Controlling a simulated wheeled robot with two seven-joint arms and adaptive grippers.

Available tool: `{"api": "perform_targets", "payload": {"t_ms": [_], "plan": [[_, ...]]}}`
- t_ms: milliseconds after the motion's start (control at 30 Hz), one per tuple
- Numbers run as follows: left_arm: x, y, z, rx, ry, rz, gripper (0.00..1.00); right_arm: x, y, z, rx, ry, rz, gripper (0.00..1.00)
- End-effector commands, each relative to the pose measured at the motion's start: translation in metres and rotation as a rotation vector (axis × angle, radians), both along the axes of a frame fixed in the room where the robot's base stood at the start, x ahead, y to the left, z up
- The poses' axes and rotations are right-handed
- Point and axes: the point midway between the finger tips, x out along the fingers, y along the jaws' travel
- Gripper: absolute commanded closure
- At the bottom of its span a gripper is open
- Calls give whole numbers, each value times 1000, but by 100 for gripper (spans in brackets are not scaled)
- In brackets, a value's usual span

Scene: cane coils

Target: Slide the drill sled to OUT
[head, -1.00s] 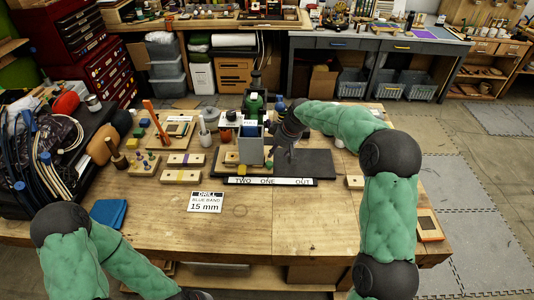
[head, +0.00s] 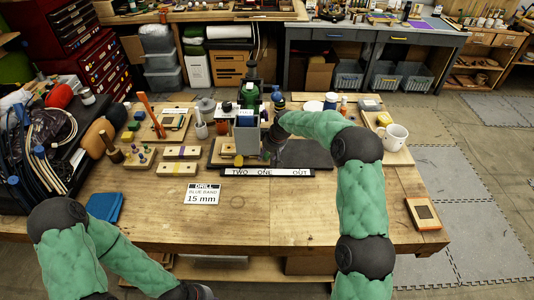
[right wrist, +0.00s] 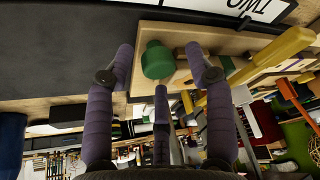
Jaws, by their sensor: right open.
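The drill sled (right wrist: 210,42) is a pale wooden block with a green knob (right wrist: 158,60) on its near face in the right wrist view. In the head view a grey upright box (head: 246,139) stands by the sled, at the left part of a dark flat track (head: 305,154). A white strip (head: 267,173) in front reads TWO, ONE, OUT from left to right.
A card (head: 202,193) reads DRILL, BLUE BAND, 15 mm. Wooden blocks (head: 181,153) lie left of the track, and a white mug (head: 395,137) stands at the right.

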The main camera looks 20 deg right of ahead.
Motion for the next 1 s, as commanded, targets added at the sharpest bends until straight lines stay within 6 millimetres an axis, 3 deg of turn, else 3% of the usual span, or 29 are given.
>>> {"api": "perform_targets", "payload": {"t_ms": [133,300,333,733,1000], "plan": [[0,0,0,0,0,0,100,0,0,0,0,0,0,49],[0,0,0,0,0,0,100,0,0,1,0,-1,0,97],[0,0,0,0,0,0,100,0,0,1,0,-1,0,100],[0,0,-1,0,0,0,100,-1,-8,2,0,-7,0,100],[0,0,-4,0,0,0,100,-14,-56,3,-2,-7,-5,100]]}}
